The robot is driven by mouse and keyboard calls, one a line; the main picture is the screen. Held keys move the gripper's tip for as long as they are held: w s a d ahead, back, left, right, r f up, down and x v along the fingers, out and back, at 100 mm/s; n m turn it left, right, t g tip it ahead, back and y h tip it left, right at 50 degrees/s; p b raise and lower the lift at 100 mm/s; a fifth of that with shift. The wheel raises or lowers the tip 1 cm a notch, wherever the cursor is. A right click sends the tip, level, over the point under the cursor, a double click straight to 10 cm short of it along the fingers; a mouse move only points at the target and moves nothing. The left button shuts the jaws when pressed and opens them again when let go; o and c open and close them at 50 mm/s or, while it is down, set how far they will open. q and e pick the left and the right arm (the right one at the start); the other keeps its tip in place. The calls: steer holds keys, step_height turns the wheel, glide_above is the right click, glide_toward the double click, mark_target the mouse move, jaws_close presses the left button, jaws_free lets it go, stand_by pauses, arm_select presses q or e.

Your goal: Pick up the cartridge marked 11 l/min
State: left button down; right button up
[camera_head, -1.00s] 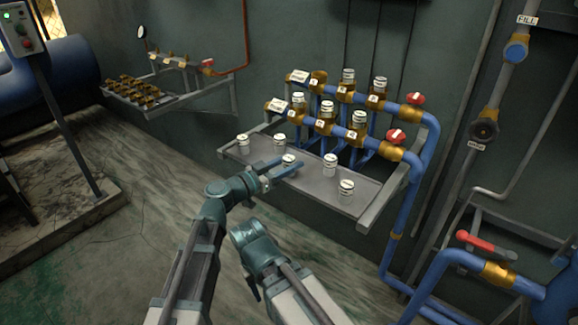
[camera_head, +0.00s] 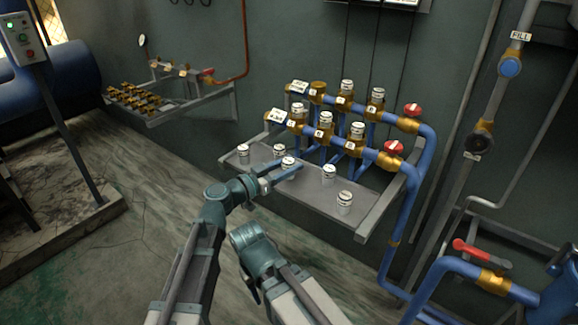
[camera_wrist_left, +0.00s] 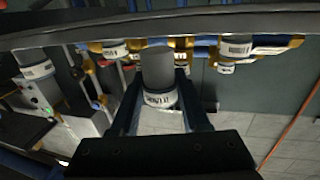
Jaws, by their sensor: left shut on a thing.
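My left gripper (camera_head: 283,168) is shut on a white and grey cartridge (camera_head: 288,162) at the shelf's front edge. In the left wrist view the cartridge (camera_wrist_left: 158,75) stands between the two fingers, with a white label band whose print is too blurred to read surely. Other loose cartridges stand on the grey shelf (camera_head: 305,197): two to the left (camera_head: 243,151) and (camera_head: 279,150), two to the right (camera_head: 329,173) and (camera_head: 344,201). Whether the held one is clear of the shelf is hard to tell. My right gripper is not visible; only its arm shows.
Behind the shelf, a blue pipe manifold (camera_head: 425,160) with brass fittings carries several more cartridges (camera_head: 346,90) and red valve handles (camera_head: 393,147). A rack of brass parts (camera_head: 140,102) stands at the back left. The floor left of the shelf is clear.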

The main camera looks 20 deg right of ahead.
mark_target(289, 160)
arm_select(q)
step_height(289, 160, up, 7)
steer(key=p, duration=0.6)
steer(key=shift+r, duration=0.1)
